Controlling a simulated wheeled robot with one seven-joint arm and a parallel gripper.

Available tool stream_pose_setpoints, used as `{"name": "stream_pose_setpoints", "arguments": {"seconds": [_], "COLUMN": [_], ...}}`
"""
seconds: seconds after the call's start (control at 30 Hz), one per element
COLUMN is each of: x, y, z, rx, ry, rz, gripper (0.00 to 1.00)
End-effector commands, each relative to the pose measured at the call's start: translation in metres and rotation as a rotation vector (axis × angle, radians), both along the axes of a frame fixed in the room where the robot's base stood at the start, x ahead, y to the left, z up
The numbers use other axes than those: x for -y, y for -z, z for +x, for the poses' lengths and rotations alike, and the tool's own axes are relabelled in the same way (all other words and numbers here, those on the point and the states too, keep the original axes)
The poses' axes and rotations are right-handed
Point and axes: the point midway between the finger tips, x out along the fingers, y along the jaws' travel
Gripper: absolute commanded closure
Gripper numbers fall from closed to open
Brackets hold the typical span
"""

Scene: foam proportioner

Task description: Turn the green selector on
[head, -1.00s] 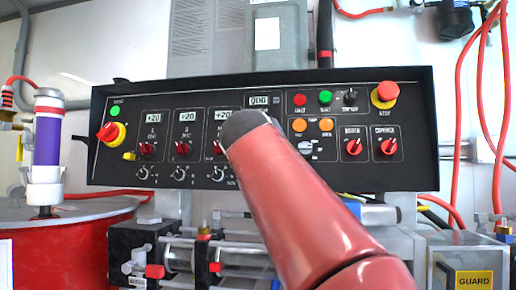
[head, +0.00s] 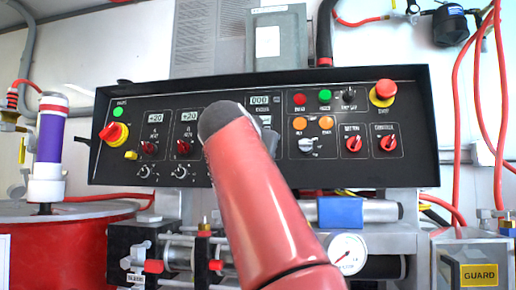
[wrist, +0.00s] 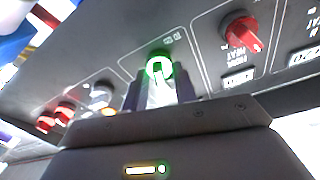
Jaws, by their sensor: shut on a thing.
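The green selector (wrist: 160,68) shows in the wrist view as a pale handle with a bright green ring, on the dark control panel (wrist: 206,75). My gripper (wrist: 158,92) has its two dark fingers on either side of the selector's handle and is shut on it. The fingers hide part of the handle, and I cannot tell its exact angle. In the head view my red arm covers the middle of the control panel (head: 240,75), and the selector is hidden behind it there.
Red knobs (wrist: 242,34) sit beside the gripper in the wrist view. In the head view a red stop button (head: 385,89) is at the panel's right and a red-yellow switch (head: 114,133) at its left. A pressure gauge (head: 347,254) and pipework sit below.

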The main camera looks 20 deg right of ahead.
Motion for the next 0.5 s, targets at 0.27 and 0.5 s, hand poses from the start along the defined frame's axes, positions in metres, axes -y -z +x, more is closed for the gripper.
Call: {"name": "stream_pose_setpoints", "arguments": {"seconds": [0.27, 0.5], "x": [-0.0009, -0.0009], "y": [0.0009, 0.0007], "z": [0.0012, 0.0010], "rx": [0.091, 0.133], "ry": [0.031, 0.044], "rz": [0.141, 0.203], "gripper": [0.95, 0.95]}}
